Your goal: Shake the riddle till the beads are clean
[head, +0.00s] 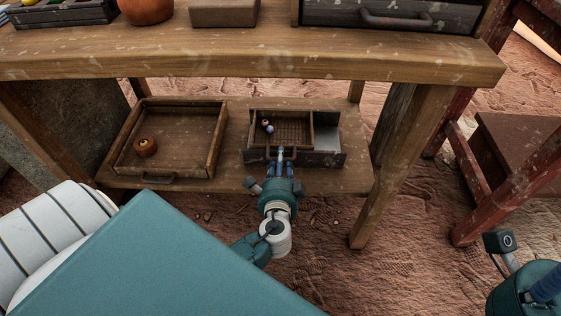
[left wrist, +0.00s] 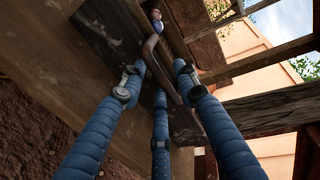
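The riddle (head: 292,118), a wooden frame with a slatted or meshed bottom, sits in a box (head: 328,158) on the low shelf. A few small beads (head: 267,127), dark and pale, lie at its left side; their dirt is too small to judge. My left gripper (head: 281,151) is at the front of this box. In the left wrist view, its blue fingers stand straight and apart around a dark curved handle (left wrist: 157,65), with a pale bead (left wrist: 156,15) beyond. I see no firm grip. My right gripper (head: 543,287) shows only partly at the lower right corner.
The thick tabletop (head: 230,66) overhangs the shelf. A table leg (head: 400,165) and red timber frame (head: 466,170) stand right. Sandy ground lies in front.

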